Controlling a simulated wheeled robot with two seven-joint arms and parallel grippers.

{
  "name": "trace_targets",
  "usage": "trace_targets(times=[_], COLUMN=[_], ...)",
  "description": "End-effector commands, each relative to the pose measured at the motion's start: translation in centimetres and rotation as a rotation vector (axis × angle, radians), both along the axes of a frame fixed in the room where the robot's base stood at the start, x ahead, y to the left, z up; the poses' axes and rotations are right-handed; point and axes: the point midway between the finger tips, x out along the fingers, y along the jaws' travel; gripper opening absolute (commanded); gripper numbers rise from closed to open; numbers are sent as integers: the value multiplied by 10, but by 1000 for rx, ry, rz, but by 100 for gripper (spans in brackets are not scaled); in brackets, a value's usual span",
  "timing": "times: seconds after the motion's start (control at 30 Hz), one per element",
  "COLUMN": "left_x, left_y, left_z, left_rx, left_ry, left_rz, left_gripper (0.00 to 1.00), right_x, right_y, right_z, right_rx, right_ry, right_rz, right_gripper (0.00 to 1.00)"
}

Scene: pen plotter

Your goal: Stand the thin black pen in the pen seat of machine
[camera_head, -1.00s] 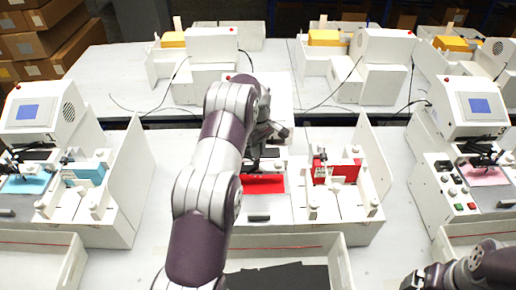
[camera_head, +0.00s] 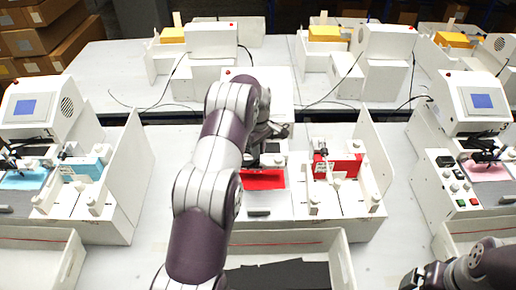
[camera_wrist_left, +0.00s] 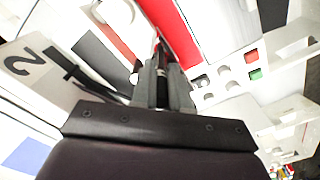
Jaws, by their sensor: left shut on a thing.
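My left gripper (camera_wrist_left: 160,88) is shut on the thin black pen (camera_wrist_left: 160,48), which shows as a dark sliver between and beyond the fingertips in the left wrist view. In the head view my left gripper (camera_head: 262,146) is over the middle machine, just behind its red plate (camera_head: 264,180). The red plate also shows in the wrist view (camera_wrist_left: 172,32). My arm and gripper hide the pen seat in the head view, and I cannot tell whether the pen touches it. My right gripper (camera_head: 428,276) is at the lower right corner; its jaw state is unclear.
The machine's white side wall (camera_head: 374,160) rises on the right, beside a red block (camera_head: 346,166). An open white tray (camera_head: 342,262) with dark contents stands in front. Similar machines stand at left (camera_head: 130,185) and right (camera_head: 470,105).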

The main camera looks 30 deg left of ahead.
Motion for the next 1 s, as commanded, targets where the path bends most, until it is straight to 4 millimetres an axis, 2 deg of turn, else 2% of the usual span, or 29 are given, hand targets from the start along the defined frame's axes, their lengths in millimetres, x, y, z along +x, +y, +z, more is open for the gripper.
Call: trace_targets(times=[1.0], left_x=[0], left_y=[0], left_z=[-26], left_rx=[0], left_ry=[0], left_rz=[0], left_gripper=[0], right_x=[0], right_y=[0], right_z=[-18], right_rx=[0], right_ry=[0], right_rz=[0], right_gripper=[100])
